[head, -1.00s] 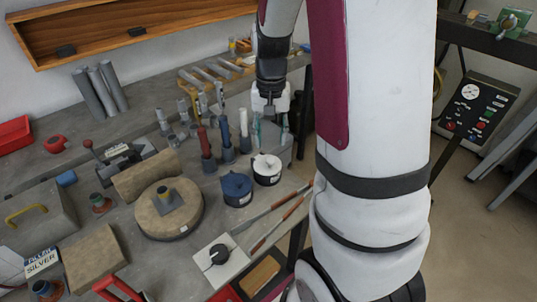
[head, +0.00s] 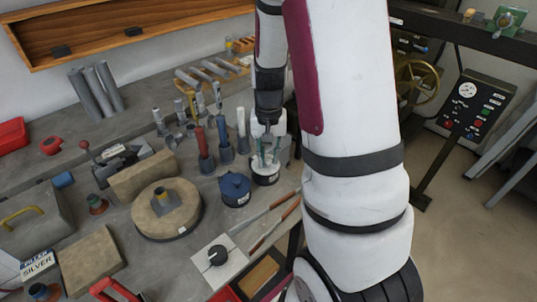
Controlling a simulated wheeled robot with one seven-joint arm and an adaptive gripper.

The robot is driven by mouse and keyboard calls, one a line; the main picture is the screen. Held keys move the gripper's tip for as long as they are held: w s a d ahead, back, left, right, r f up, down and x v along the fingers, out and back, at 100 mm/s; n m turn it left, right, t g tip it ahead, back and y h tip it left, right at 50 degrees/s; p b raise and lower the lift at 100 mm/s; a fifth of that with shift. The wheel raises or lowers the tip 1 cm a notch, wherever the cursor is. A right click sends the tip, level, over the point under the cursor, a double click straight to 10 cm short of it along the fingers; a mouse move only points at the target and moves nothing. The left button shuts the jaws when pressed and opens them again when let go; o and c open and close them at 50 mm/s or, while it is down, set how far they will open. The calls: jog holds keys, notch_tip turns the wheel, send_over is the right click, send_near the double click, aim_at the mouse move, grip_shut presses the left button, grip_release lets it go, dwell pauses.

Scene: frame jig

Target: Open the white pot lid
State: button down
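The white pot (head: 266,178) stands on the grey bench, right of a blue lidded pot (head: 235,187). Its dark lower body shows. The fingers are at about lid height. From this view I cannot tell whether they touch the lid or its knob, or whether they are open or closed on it.
Upright tools with red, blue and white handles (head: 241,130) stand just left of my gripper. A round tan block (head: 166,210) lies farther left. Long red-handled tools (head: 272,222) lie in front of the pots, near the bench's edge.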

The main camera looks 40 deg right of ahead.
jog(key=shift+w+r, duration=0.15)
jog(key=shift+w+r+g+p, duration=0.35)
jog(key=shift+w+g+p, duration=0.15)
jog(key=shift+g, duration=0.5)
jog(key=shift+w+r+g+b, duration=0.35)
jog(key=shift+w+g+b, duration=0.2)
jog(key=shift+g, duration=0.5)
jog(key=shift+w+r+g+b, duration=0.3)
jog(key=shift+w+g+b, duration=0.2)
jog(key=shift+g, duration=0.55)
jog(key=c, duration=1.4)
grip_release()
jog(key=shift+r, duration=0.1)
jog(key=v, duration=1.2)
jog(key=shift+a, duration=0.2)
